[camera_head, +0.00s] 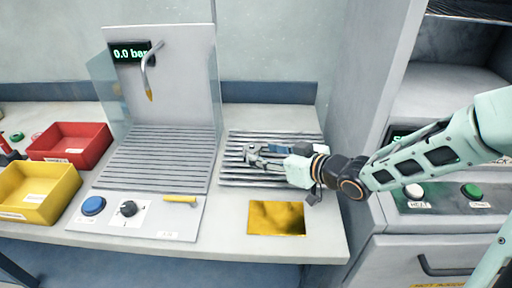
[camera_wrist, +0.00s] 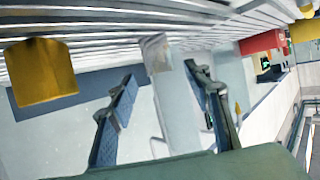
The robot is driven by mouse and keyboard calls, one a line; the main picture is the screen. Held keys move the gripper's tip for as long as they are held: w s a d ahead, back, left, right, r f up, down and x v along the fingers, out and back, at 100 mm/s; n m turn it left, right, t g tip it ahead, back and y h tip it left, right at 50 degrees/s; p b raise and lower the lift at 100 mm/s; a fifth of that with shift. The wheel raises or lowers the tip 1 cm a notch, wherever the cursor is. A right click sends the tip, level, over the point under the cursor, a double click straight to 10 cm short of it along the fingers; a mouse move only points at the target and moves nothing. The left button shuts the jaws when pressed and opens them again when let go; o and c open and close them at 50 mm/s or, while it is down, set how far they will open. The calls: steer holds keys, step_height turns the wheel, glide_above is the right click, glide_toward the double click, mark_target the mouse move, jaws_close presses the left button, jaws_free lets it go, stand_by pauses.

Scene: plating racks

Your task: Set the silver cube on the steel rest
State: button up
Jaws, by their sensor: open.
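The silver cube (camera_wrist: 156,53) shows in the wrist view as a small pale grey block against the slats, between and just beyond my open fingertips (camera_wrist: 160,74). A gap shows on each side of it. The slatted steel rest (camera_head: 240,178) lies on the bench at right of centre in the head view, and its slats (camera_wrist: 110,28) run across the top of the wrist view. My gripper (camera_head: 256,154) is low over the rest, reaching in from the right. In the head view the fingers hide most of the cube, and I cannot make it out clearly there.
A gold plate (camera_head: 276,218) lies in front of the rest. A station with a slatted deck (camera_head: 150,160), spout and knobs stands to the left. Red (camera_head: 68,142) and yellow (camera_head: 38,192) bins are at far left. A cabinet wall (camera_head: 365,85) rises close on the right.

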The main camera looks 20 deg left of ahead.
steer(key=p+v, duration=0.1)
steer(key=v, duration=0.5)
steer(key=shift+p, duration=0.35)
steer(key=shift+f, duration=0.1)
